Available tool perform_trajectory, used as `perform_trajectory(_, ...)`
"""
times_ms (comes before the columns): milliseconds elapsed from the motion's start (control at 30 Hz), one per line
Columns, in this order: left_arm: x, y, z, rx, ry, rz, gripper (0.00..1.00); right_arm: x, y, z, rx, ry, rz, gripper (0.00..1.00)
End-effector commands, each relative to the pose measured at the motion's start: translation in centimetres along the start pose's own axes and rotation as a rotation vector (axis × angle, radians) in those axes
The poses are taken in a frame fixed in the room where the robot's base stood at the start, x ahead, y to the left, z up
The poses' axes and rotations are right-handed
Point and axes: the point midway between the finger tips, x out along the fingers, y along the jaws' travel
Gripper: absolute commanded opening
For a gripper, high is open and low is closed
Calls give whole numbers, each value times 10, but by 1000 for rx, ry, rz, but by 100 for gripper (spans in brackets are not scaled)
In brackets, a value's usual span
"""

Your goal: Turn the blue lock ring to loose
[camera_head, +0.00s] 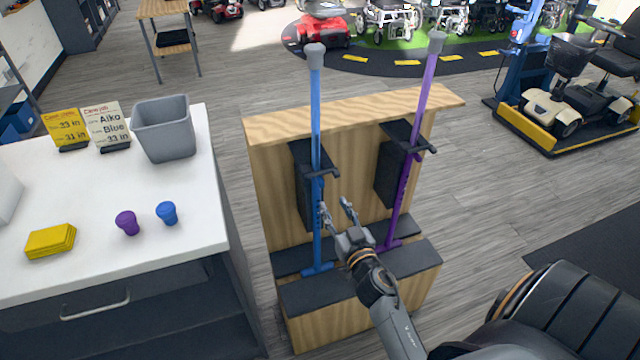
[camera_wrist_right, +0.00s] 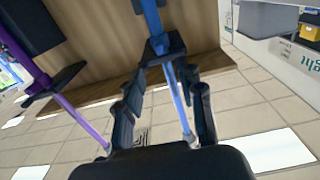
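The blue cane (camera_head: 316,115) stands upright in the left place of a wooden stand, with a grey knob on top. A dark collar with a side bar (camera_head: 322,173) sits around its middle; it also shows in the wrist view (camera_wrist_right: 162,48). I cannot clearly tell a separate lock ring from this collar. My right gripper (camera_head: 336,208) is open and empty, just below the collar and close to the cane. In the wrist view the blue shaft (camera_wrist_right: 176,95) appears between the two spread fingers. Contact cannot be told. My left gripper is out of view.
A purple cane (camera_head: 424,95) stands right of the blue one in the same stand (camera_head: 265,180).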

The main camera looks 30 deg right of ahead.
Motion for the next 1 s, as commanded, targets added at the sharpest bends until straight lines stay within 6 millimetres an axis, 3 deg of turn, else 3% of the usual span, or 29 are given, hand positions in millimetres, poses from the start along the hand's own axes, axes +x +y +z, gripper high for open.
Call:
perform_trajectory(200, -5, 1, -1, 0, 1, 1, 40, 48, 0, -1, 1, 2, 0, 38)
perform_trajectory(400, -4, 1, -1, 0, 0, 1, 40, 77, 0, 0, 0, 1, 0, 38)
perform_trajectory(833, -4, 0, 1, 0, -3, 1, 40, 88, 0, 0, -1, 0, 0, 38)
perform_trajectory(867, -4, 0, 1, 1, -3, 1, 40, 88, 0, 0, -1, 0, 0, 36)
perform_trajectory(1000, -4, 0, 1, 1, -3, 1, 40, 87, 0, 0, -1, 0, 0, 7)
